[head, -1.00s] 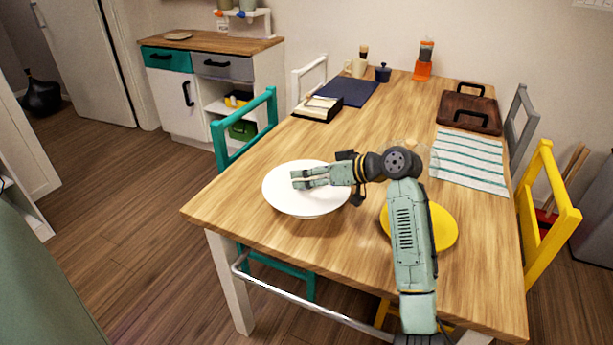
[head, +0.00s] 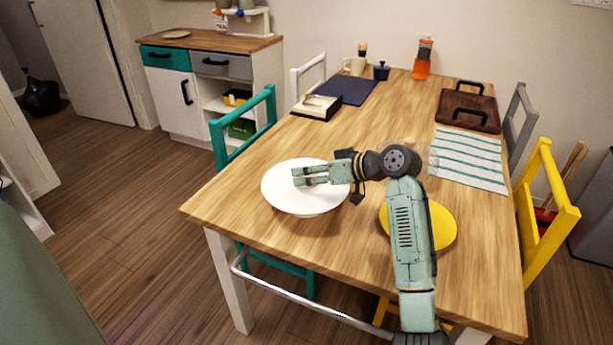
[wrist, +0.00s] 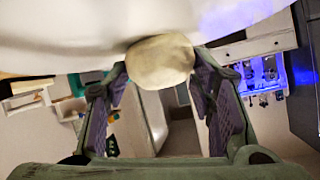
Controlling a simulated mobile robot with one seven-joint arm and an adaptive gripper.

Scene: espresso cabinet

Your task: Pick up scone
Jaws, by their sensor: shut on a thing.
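The scone (wrist: 160,61) is a pale, rounded lump between my fingertips in the wrist view. My gripper (wrist: 160,76) is shut on it, with one finger on each side. In the head view my gripper (head: 299,177) reaches left over the white plate (head: 305,207), near its middle. The scone cannot be made out in the head view. The white plate fills the top of the wrist view, right by the scone; whether the scone still touches it I cannot tell.
The wooden table (head: 375,130) also bears a yellow plate (head: 442,228) under my arm, a striped cloth (head: 468,160), a brown tray (head: 468,110), a dark blue mat (head: 346,90) and an orange grinder (head: 422,62). Chairs stand around it. The table's middle is clear.

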